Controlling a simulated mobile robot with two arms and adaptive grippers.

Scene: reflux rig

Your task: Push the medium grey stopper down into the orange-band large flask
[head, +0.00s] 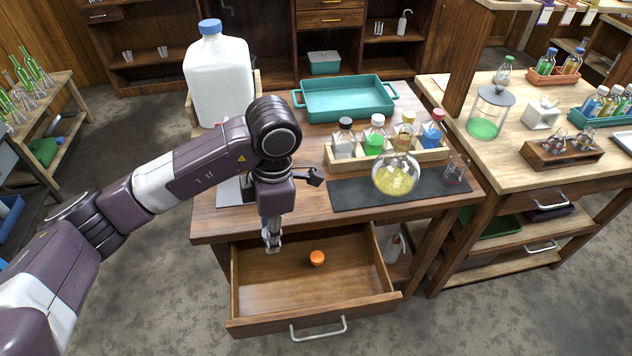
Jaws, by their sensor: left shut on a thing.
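A large round glass flask (396,178) with yellow contents stands upright on the dark mat at the table's front right. Its orange band is hard to make out, and I see no grey stopper clearly in its neck. My left gripper (272,243) points down over the open drawer, left of and lower in the picture than the flask. It is shut on a small grey thing, which looks like the medium grey stopper, mostly hidden by the fingers. My right gripper is not in view.
The open drawer (362,285) holds a small orange piece (317,258). A wooden rack (433,154) of capped bottles stands behind the flask, and a glass beaker (456,168) to its right. A teal tray (345,98) and a large white jug (218,80) stand farther back.

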